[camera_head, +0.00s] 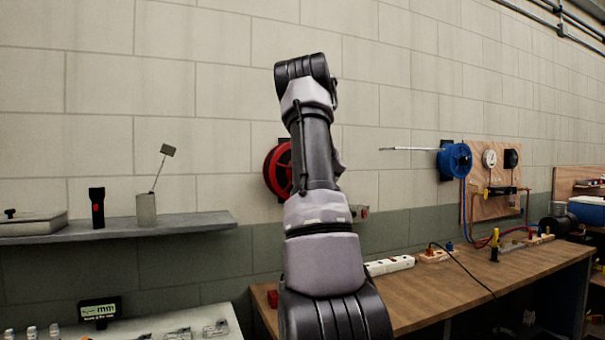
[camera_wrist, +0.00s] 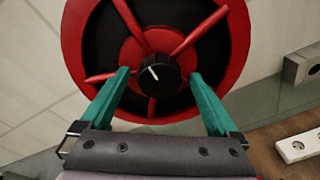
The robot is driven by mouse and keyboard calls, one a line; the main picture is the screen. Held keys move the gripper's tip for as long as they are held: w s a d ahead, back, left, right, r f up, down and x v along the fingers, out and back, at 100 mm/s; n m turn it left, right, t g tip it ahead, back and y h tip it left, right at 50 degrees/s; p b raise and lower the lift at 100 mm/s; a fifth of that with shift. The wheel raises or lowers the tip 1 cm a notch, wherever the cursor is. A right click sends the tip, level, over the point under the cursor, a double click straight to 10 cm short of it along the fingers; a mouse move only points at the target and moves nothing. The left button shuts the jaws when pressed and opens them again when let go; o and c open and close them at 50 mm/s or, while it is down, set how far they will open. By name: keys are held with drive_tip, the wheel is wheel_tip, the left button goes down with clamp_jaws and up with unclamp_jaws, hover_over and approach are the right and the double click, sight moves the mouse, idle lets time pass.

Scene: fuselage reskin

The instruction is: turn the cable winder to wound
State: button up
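The cable winder (camera_wrist: 72,38) is a red reel with a dark inside and red spokes, mounted on the wall. At its middle is a black knob (camera_wrist: 160,75) with a white pointer line slanting to the upper left. In the head view the winder (camera_head: 273,172) is partly hidden behind my arm. My gripper (camera_wrist: 168,80) has two teal fingers, spread wide on either side of the knob. No contact with the knob shows. The fingers are empty. In the head view my gripper is hidden behind my arm.
A wooden workbench (camera_head: 440,295) stands below, with a white power strip (camera_head: 388,265) on it. A blue reel (camera_head: 455,160) with a rod hangs on the wall at right. A shelf (camera_head: 185,222) with a torch (camera_head: 97,207) and a cup (camera_head: 146,210) is at left.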

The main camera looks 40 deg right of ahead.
drive_tip(key=shift+s, duration=0.1)
drive_tip(key=v, duration=1)
drive_tip(key=shift+s, duration=0.25)
drive_tip(key=shift+a+r, duration=0.1)
drive_tip(key=s+a+r+m+g+h, duration=0.15)
drive_tip(key=s+a+m, duration=0.25)
drive_tip(key=a+m, duration=0.55)
drive_tip(key=s+a+r+m+g, duration=0.2)
drive_tip(key=s+a+m, duration=0.1)
drive_tip(key=a+m, duration=0.65)
drive_tip(key=s+a+f+m+g+y, duration=0.2)
drive_tip(key=s+a+f+m+y, duration=0.1)
drive_tip(key=s+a, duration=0.7)
drive_tip(key=s+a+f+m+g+y, duration=0.3)
drive_tip(key=s+a+m, duration=0.5)
drive_tip(key=a, duration=0.7)
wheel_tip(320, 180, down, 2)
drive_tip(key=s+y, duration=0.1)
drive_tip(key=s, duration=0.1)
drive_tip(key=shift+s+m+g, duration=0.3)
drive_tip(key=shift+g, duration=0.05)
